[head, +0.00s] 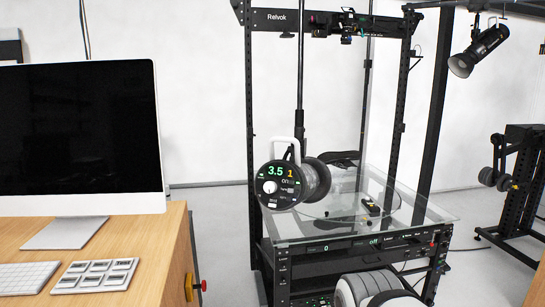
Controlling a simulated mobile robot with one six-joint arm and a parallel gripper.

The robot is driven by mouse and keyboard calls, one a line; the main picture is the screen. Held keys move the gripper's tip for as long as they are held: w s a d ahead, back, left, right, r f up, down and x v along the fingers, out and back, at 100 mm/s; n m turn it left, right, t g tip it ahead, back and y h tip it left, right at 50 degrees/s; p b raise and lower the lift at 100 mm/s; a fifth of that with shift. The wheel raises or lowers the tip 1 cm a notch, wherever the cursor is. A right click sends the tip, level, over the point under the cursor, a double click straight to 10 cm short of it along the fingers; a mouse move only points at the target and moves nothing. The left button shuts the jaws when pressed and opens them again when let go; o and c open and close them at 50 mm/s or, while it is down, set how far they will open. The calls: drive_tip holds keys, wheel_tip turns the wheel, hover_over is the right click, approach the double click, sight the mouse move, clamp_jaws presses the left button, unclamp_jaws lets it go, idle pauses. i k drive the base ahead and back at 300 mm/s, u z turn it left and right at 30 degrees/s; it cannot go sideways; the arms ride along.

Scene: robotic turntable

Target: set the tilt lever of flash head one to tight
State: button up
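A black flash head (313,180) hangs on a vertical black pole in front of the turntable rig. Its round rear panel (276,186) faces me and shows a green "3.5", a yellow "1" and "on", with a white dial below. A pale U-shaped bracket (285,139) stands above the panel, with a small dark part inside it. I cannot tell for certain which part is the tilt lever, nor its setting.
A glass-topped turntable (425,218) stands below the flash head, with a small dark and yellow object (371,207) on it. A rounded white and dark form rises at the bottom centre. A desk with a monitor (80,130) is at left. Another lamp (478,52) hangs upper right.

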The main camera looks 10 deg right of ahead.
sight(288, 151)
drive_tip(key=k, duration=1.15)
drive_tip(key=u, duration=0.8)
drive_tip(key=i, duration=1.75)
drive_tip(key=z, duration=0.75)
